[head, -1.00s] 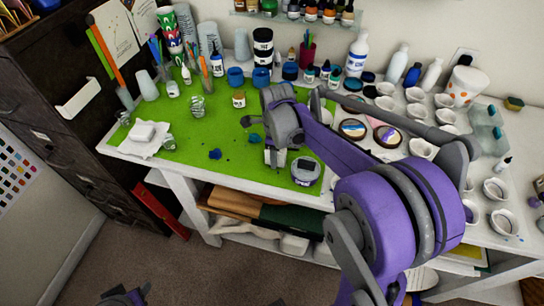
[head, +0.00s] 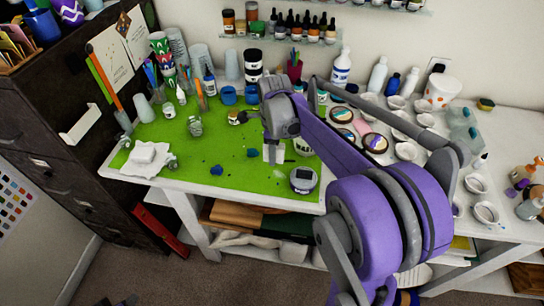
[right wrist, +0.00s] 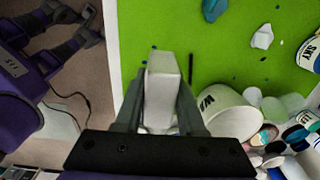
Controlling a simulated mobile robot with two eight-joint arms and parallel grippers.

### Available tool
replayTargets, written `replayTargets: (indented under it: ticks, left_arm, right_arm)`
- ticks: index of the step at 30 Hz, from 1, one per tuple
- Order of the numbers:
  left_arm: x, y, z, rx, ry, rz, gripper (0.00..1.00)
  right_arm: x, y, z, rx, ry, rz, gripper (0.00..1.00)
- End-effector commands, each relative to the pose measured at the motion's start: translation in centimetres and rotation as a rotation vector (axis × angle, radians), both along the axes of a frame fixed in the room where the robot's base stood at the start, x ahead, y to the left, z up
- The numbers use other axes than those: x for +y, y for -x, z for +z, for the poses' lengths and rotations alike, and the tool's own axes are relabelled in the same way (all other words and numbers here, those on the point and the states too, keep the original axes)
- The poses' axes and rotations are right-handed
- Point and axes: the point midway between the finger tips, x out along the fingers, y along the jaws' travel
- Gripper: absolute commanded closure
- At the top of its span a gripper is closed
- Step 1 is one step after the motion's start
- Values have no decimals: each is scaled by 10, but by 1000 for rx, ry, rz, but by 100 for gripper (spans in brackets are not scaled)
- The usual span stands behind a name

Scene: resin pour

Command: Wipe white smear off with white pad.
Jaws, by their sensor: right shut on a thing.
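My right gripper (right wrist: 160,105) is shut on a white pad (right wrist: 163,75), a pale block held between the fingers above the green mat (right wrist: 190,35). In the head view the right gripper (head: 273,150) is over the mat's right part, and its wrist hides what lies behind. A small irregular white patch (right wrist: 262,37) shows on the mat in the right wrist view, apart from the pad. I cannot tell if it is the smear. Dark tips, perhaps of my left gripper, barely show at the head view's bottom edge.
A white cup-like container (right wrist: 228,112) stands close beside the right gripper. A grey round device (head: 303,180) is near the table's front edge. Blue blobs (head: 216,170) lie on the mat. A folded white cloth (head: 148,155) lies at the left end. Jars and bottles crowd the back.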

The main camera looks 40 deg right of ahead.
Motion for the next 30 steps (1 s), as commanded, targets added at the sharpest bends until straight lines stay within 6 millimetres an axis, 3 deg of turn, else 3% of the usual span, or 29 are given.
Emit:
replayTargets:
  ticks: [17, 30]
  left_arm:
    - [0, 1, -2, 2, 0, 0, 50]
    - [0, 13, -28, 24, 0, 0, 50]
  right_arm:
    - [0, 1, -2, 1, 0, 0, 100]
    - [-11, 13, -33, 3, -1, 0, 100]
